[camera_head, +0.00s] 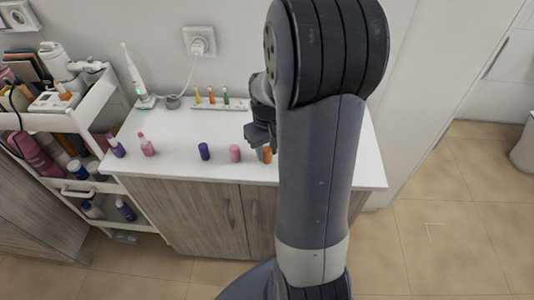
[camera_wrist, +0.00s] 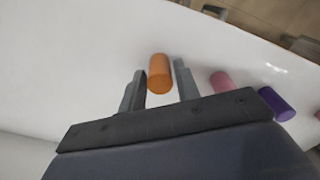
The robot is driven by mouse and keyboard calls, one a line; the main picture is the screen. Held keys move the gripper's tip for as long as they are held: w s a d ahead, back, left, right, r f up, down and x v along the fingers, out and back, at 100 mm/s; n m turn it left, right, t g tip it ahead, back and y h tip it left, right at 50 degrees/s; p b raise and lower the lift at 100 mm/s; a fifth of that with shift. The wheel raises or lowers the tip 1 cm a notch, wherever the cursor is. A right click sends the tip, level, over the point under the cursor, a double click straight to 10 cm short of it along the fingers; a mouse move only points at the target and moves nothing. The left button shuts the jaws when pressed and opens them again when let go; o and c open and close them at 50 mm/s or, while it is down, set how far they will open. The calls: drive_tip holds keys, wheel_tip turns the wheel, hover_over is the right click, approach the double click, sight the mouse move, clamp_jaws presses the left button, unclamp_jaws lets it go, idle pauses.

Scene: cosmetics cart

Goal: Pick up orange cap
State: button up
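The orange cap (camera_wrist: 159,73) is a small orange cylinder on the white counter. In the wrist view it sits between and slightly beyond the two fingertips of my gripper (camera_wrist: 159,82), with a gap on each side. My gripper is open and holds nothing. In the head view the orange cap (camera_head: 267,155) shows partly, beside my arm, which hides some of it. My gripper (camera_head: 258,138) is just above and left of it there, partly hidden by my arm.
A pink cap (camera_head: 235,153) and a purple cap (camera_head: 204,151) stand left of the orange cap on the white counter (camera_head: 180,165). Pink and purple bottles stand further left. A rack with small coloured items (camera_head: 212,98) and a toothbrush (camera_head: 136,75) are behind. A loaded cart (camera_head: 45,125) is at left.

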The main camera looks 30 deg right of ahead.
drive_tip(key=c, duration=0.6)
drive_tip(key=shift+r, duration=0.1)
